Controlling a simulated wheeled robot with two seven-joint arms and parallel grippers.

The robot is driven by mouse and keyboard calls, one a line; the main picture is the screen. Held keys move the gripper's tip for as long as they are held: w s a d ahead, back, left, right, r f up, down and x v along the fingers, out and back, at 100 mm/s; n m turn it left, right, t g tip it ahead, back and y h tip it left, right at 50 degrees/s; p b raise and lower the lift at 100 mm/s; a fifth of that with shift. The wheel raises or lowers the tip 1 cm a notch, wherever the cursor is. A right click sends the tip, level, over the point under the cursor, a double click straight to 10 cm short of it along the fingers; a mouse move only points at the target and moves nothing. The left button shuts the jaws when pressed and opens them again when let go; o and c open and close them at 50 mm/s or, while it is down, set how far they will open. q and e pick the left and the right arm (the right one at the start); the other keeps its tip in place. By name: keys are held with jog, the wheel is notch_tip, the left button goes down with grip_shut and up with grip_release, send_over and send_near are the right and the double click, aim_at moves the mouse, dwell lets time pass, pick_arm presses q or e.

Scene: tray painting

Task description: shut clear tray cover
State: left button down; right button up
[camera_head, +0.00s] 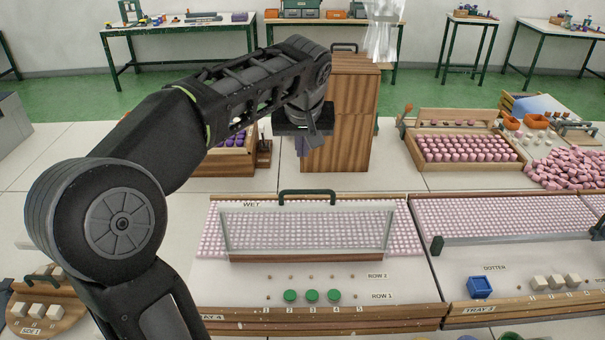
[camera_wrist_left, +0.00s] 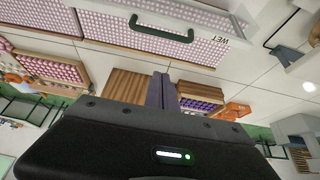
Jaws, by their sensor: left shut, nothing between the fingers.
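The clear tray cover (camera_head: 305,230) is a see-through panel with a pale frame over the pink checked back part of the front middle tray (camera_head: 215,311). I cannot tell its exact tilt. A dark green handle (camera_head: 308,193) is at the tray's far edge beside the WET label; the handle (camera_wrist_left: 161,30) also shows in the left wrist view. My left gripper (camera_head: 312,135) is shut and empty, pointing down in front of the wooden cabinet, beyond the handle and apart from it. Its fingers (camera_wrist_left: 163,92) show close together in the wrist view. My right gripper is not in view.
Three green discs (camera_head: 312,296) sit in row 1 at the tray's front. A tall wooden cabinet (camera_head: 342,115) stands behind the tray. A second checked tray (camera_head: 500,214) adjoins on the right, with a blue dotter block (camera_head: 479,287). A crate of pink pieces (camera_head: 467,148) stands behind it.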

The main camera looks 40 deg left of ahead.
pick_arm(q)
notch_tip(320, 180, down, 10)
jog(key=b, duration=0.6)
jog(key=shift+w+a+r, duration=0.2)
jog(key=shift+w, duration=0.05)
dwell(0.4)
